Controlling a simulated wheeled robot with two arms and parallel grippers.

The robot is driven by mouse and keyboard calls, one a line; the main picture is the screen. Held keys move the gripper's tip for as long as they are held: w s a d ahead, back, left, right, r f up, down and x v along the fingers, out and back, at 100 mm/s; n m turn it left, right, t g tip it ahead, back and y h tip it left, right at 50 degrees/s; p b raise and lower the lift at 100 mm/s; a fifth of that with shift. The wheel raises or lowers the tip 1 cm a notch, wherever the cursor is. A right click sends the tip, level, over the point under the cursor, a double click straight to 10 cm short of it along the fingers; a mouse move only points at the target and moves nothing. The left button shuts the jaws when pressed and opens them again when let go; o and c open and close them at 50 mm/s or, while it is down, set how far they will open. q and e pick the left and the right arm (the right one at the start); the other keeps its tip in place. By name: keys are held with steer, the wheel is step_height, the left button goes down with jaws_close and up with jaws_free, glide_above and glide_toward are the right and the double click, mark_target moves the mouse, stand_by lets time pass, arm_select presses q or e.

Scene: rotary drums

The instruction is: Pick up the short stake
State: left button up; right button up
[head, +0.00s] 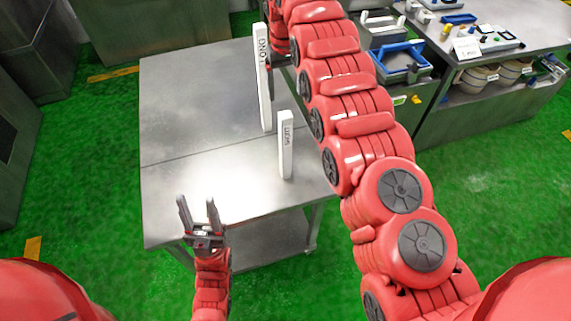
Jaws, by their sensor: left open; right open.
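The short stake (286,145) is a white upright bar labelled SHORT, standing at the right side of the metal table. The long stake (264,85), a taller white bar labelled LONG, stands behind it and a little to its left. My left gripper (198,210) is open and empty over the table's front left edge, well to the left of and nearer than the short stake. My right gripper (282,62) is beside the long stake's right side, beyond the short stake. It is open, but my arm partly hides it, and I cannot tell whether it touches the long stake.
The metal table (195,90) is bare to the left of the stakes. My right arm runs along the short stake's right side. A workbench (515,45) with blue trays and small parts stands at the upper right. Green floor lies around the table.

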mark_target(286, 115)
steer(key=f+b, duration=0.7)
steer(key=f, duration=0.1)
steer(key=shift+w+f+b, duration=0.2)
steer(key=shift+f+b, duration=0.1)
steer(key=shift+b, duration=0.05)
steer(key=shift+d+f+p, duration=0.1)
steer(key=shift+d+p, duration=0.1)
steer(key=shift+p, duration=0.15)
steer(key=shift+f, duration=0.55)
steer(key=shift+a+f+p, duration=0.15)
steer(key=shift+f+p, duration=0.15)
steer(key=shift+f, duration=0.85)
steer(key=shift+f+p, duration=0.25)
steer(key=shift+p, duration=0.5)
step_height(286, 115, down, 4)
steer(key=p, duration=0.2)
steer(key=shift+a+f+p, duration=0.1)
steer(key=shift+f+p, duration=0.15)
steer(key=shift+p, duration=0.15)
steer(key=shift+f, duration=0.15)
jaws_close()
